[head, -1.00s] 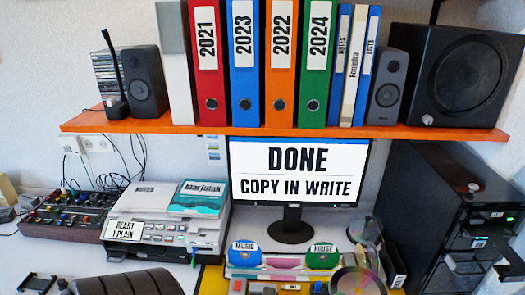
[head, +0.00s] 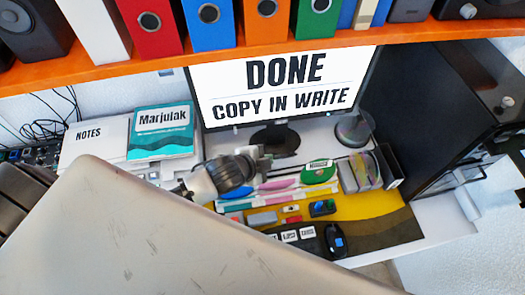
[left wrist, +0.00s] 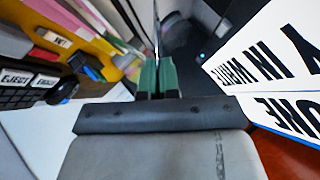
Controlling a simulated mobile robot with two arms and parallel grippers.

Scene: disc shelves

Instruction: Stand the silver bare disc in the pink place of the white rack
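The white rack (head: 330,187) lies below the monitor. Its pink place (head: 280,184) shows empty, beside a green-labelled disc (head: 318,171). The blue side is partly hidden by my arm. My right gripper is not in view.
The monitor (head: 280,85) stands close behind, under an orange shelf (head: 120,70) of binders. A dark cabinet (head: 440,110) bounds the right. A keypad (head: 300,240) and yellow mat (head: 370,220) lie in front.

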